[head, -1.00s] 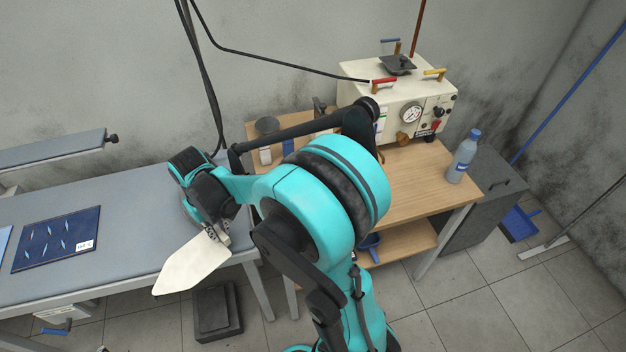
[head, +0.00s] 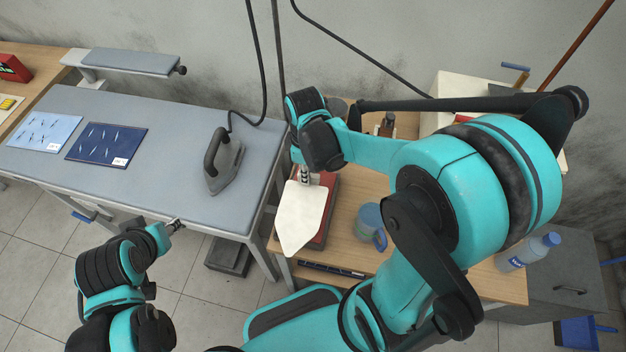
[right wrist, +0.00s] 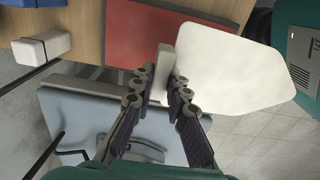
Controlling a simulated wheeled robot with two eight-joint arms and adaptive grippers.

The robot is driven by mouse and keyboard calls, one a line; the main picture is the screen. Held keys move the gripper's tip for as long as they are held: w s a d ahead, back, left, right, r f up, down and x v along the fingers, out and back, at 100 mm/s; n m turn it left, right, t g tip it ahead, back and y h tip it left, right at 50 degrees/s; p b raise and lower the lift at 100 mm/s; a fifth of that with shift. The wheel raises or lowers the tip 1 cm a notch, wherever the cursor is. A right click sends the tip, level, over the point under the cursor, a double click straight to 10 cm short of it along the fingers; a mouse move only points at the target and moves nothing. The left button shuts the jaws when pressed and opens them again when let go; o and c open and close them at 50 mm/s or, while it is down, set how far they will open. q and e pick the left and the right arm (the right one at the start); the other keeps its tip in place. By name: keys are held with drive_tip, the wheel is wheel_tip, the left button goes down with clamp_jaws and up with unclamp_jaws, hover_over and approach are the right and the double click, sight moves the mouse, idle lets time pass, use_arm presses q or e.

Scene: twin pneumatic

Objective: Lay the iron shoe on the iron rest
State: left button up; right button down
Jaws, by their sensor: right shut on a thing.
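The iron shoe (head: 302,218), a flat cream plate with a pointed end, hangs from my right gripper (head: 304,178). In the right wrist view the fingers (right wrist: 160,90) are shut on the pale tab of the shoe (right wrist: 230,65). A red-topped pad, which looks like the iron rest (head: 330,188), lies on the wooden table and is partly hidden by the shoe. It also shows in the right wrist view (right wrist: 145,32). The shoe overlaps the pad in the picture; their height gap is unclear. My left gripper (head: 176,226) is at the ironing table's front edge, its jaws too small to read.
An iron (head: 224,164) stands on the grey ironing table (head: 190,120), left of the shoe. A blue mug (head: 370,222) is close on the right of the pad. A water bottle (head: 527,252) stands further right. Dark hoses hang behind.

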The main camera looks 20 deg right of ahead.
drive_tip(key=w+d+f+b, duration=0.1)
drive_tip(key=w+d+f, duration=0.1)
drive_tip(key=w+d+f+b, duration=0.1)
drive_tip(key=w+d+f, duration=0.1)
drive_tip(key=w, duration=0.1)
drive_tip(key=w+d+f, duration=0.2)
drive_tip(key=w, duration=0.1)
drive_tip(key=shift+w+d+f+b, duration=0.15)
drive_tip(key=shift+f+b, duration=0.1)
drive_tip(key=shift+b, duration=0.15)
drive_tip(key=shift+f+b, duration=0.8)
drive_tip(key=shift+f, duration=1.15)
drive_tip(key=shift+f, duration=0.1)
drive_tip(key=c, duration=1.5)
unclamp_jaws()
